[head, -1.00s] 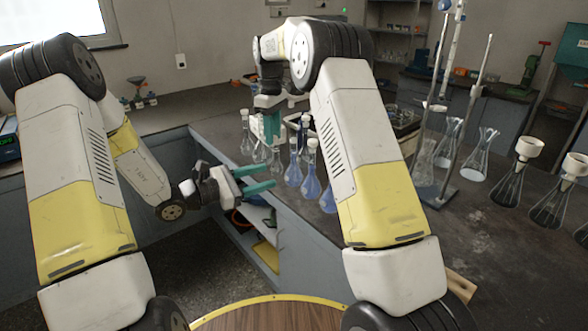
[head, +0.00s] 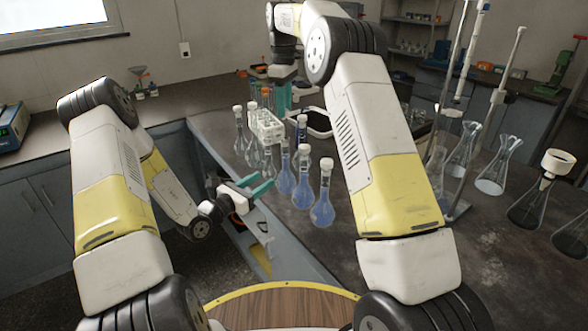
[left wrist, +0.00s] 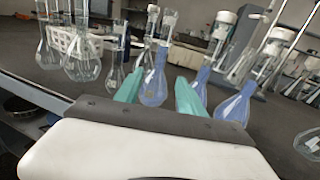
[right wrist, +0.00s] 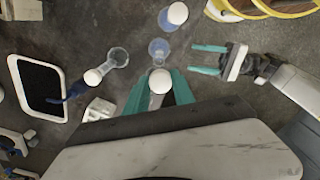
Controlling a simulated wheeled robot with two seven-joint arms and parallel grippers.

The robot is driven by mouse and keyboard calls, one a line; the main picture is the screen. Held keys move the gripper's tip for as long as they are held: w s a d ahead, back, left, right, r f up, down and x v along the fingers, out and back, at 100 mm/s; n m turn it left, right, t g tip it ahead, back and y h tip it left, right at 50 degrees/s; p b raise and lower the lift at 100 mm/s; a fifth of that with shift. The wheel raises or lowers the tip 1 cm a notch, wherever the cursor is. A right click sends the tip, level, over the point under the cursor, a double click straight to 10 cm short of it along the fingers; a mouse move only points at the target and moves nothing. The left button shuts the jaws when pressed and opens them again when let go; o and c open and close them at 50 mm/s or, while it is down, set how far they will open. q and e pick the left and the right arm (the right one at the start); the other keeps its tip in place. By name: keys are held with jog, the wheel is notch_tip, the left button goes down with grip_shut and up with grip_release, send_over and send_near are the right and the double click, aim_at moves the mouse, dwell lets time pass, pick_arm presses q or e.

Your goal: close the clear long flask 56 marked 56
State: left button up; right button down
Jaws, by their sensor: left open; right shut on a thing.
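Several long-necked flasks stand on the dark bench. Blue-filled ones (head: 322,212) are nearest in the head view, with clear ones (head: 240,143) behind to the left. I cannot read a 56 on any. My right gripper (head: 283,100) is above the far part of this group. In the right wrist view it (right wrist: 158,88) is shut on a white round stopper (right wrist: 160,81), with a bluish flask (right wrist: 158,48) beyond. My left gripper (head: 262,185) is open and empty, beside the blue flasks at the bench edge. Its fingers (left wrist: 158,92) point toward flasks in the left wrist view.
A white rack (head: 266,128) stands behind the flasks. A white-framed dark tray (right wrist: 40,88) lies near them. Metal stands (head: 490,110) and conical flasks (head: 493,178) are on the right. The bench front has some clear room.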

aim_at(285, 169)
pick_arm(q)
jog(key=shift+w+d, duration=0.1)
jog(key=shift+w, duration=0.05)
jog(key=shift+d, duration=0.1)
jog(key=x, duration=1.2)
grip_shut()
dwell(1.4)
